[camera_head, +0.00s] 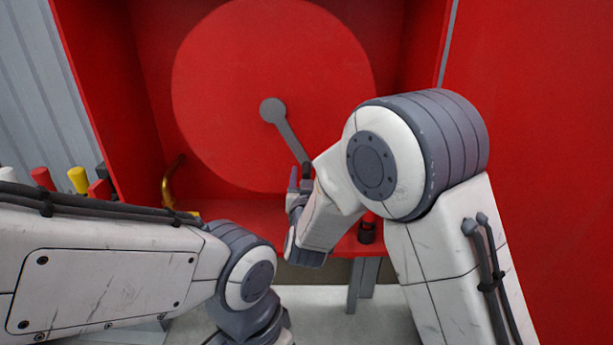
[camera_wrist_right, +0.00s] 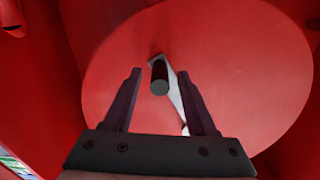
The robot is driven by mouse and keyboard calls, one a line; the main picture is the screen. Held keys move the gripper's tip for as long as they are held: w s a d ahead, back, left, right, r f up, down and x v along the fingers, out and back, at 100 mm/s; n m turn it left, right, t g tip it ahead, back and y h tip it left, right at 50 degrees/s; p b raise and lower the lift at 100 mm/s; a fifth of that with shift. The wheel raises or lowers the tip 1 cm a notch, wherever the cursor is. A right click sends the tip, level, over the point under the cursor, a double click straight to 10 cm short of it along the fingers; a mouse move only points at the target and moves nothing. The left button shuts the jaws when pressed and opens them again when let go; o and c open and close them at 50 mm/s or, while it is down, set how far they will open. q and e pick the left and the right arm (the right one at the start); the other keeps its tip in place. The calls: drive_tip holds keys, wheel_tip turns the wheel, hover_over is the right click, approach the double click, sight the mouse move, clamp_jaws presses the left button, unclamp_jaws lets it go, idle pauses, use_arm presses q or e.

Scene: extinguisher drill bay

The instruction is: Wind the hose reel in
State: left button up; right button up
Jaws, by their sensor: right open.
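The hose reel (camera_head: 230,80) is a large red disc inside a red cabinet; it also fills the right wrist view (camera_wrist_right: 250,70). A grey crank arm (camera_head: 287,130) runs from its round hub down to the right. The crank's dark cylindrical handle (camera_wrist_right: 159,80) points toward the wrist camera. My right gripper (camera_head: 298,188) is at the crank's lower end, with its two fingers apart. In the wrist view the open fingers (camera_wrist_right: 159,76) stand on either side of the handle, with gaps visible. My left arm enters from the left; its gripper is out of frame.
The red cabinet's left wall (camera_head: 100,90) stands close beside the reel. A brass curved fitting (camera_head: 168,188) is at the reel's lower left. A dark fitting (camera_head: 367,232) sits at the cabinet's bottom right. Red and yellow handles (camera_head: 78,180) stand at far left, behind my left arm.

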drive_tip(key=shift+c, duration=0.4)
clamp_jaws()
idle(0.9)
